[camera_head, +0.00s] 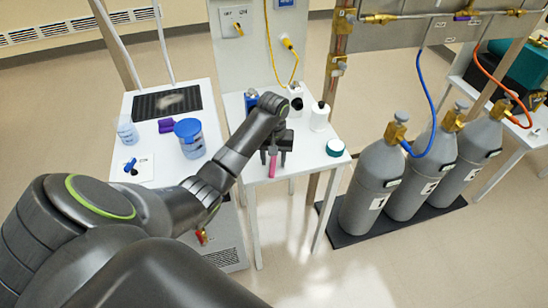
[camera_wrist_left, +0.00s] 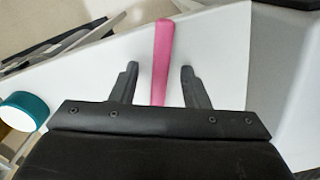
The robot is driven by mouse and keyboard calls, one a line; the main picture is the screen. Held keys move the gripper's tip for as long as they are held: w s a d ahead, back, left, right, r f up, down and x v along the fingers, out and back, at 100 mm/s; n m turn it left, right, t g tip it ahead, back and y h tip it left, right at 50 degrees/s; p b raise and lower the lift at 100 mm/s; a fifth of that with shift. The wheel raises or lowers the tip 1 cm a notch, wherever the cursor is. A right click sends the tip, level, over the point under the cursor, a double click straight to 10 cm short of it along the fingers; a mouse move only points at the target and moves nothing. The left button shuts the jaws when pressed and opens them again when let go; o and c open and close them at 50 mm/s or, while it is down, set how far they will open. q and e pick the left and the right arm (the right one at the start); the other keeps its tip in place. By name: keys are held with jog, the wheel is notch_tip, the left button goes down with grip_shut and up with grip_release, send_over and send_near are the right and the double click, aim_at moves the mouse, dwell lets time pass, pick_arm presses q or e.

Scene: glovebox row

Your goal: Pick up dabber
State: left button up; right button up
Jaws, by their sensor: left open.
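A slim pink stick (camera_head: 272,167), which looks to be the dabber, is at the front part of the small white table, below my left gripper (camera_head: 275,156). In the left wrist view the pink dabber (camera_wrist_left: 163,45) runs between the two dark fingers of my left gripper (camera_wrist_left: 160,72), with a gap on each side. The fingers are apart and hold nothing. The dabber's near end is hidden behind the gripper body. Whether it touches the table I cannot tell. My right gripper is not in view.
On the same white table (camera_head: 250,185) stand a white bottle (camera_head: 319,117) and a teal-lidded jar (camera_head: 335,148). Grey gas cylinders (camera_head: 372,188) stand to the right.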

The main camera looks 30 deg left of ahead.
aim_at(273, 161)
pick_arm(q)
jog(key=shift+c, duration=0.3)
grip_shut()
notch_tip(273, 161, up, 6)
jog(key=shift+f, duration=0.2)
jog(key=shift+r+p, duration=2.25)
jog(key=shift+p, duration=0.1)
